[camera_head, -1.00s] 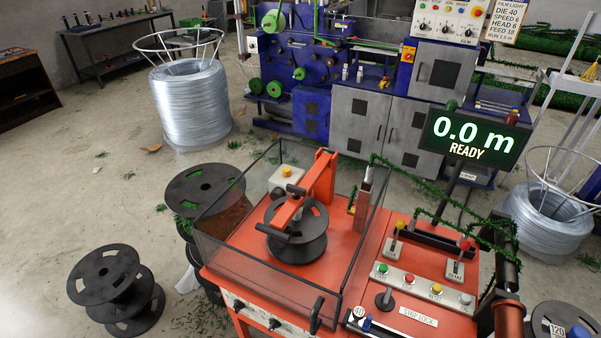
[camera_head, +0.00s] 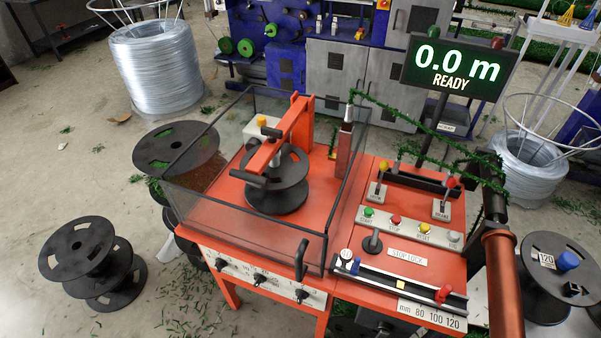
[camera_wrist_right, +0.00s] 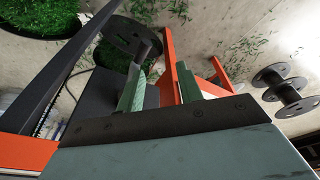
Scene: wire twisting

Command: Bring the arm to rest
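My right gripper (camera_wrist_right: 160,88) shows in the right wrist view, its two green-padded fingers apart with nothing seen between them. Behind the fingers are orange frame legs, black spools and the concrete floor. Neither gripper shows in the head view. The orange machine (camera_head: 345,255) stands in the middle of the head view. Its black spool (camera_head: 277,190) sits under an orange arm (camera_head: 268,155) inside a clear guard (camera_head: 215,195). The display (camera_head: 452,66) reads 0.0 m READY.
Black spools (camera_head: 80,250) stand on the floor at left. A wire coil (camera_head: 155,70) stands at back left, another (camera_head: 530,165) at right. A copper-coloured cylinder (camera_head: 505,280) stands at the machine's right. Open floor lies at left.

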